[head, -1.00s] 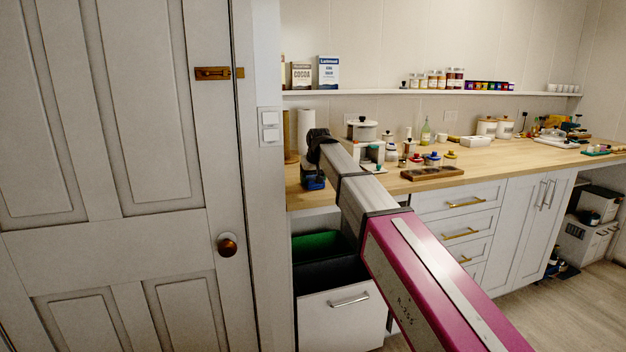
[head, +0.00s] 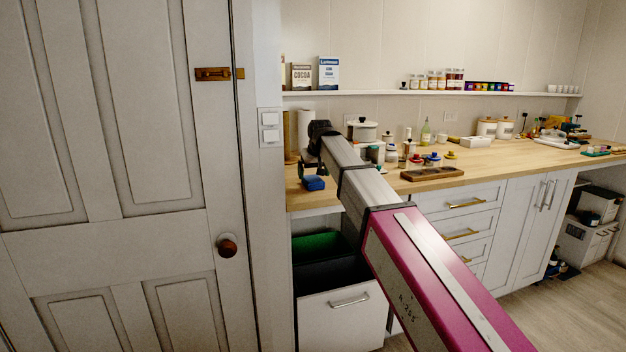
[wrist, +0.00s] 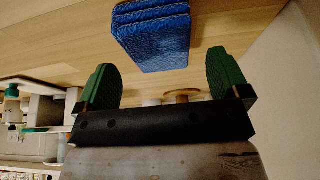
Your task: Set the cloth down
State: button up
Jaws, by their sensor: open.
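The folded blue cloth (head: 314,183) lies on the wooden counter near its left front end. In the wrist view the cloth (wrist: 152,36) shows as a thick stack of textured layers. My gripper (wrist: 163,82) is open, with its two green-padded fingers spread wide apart and nothing between them. The cloth sits beyond the fingertips, apart from them. In the head view my gripper (head: 313,168) is just above and behind the cloth, partly hidden by my arm.
The wooden counter (head: 500,157) carries jars, canisters and a wooden tray (head: 432,174) to the right. A paper roll (head: 305,125) stands behind the gripper. An open bin drawer (head: 335,310) is below the counter. A white door (head: 120,180) fills the left.

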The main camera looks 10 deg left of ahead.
jog(key=v, duration=0.8)
jog(key=shift+r, duration=0.3)
jog(key=shift+s, duration=0.1)
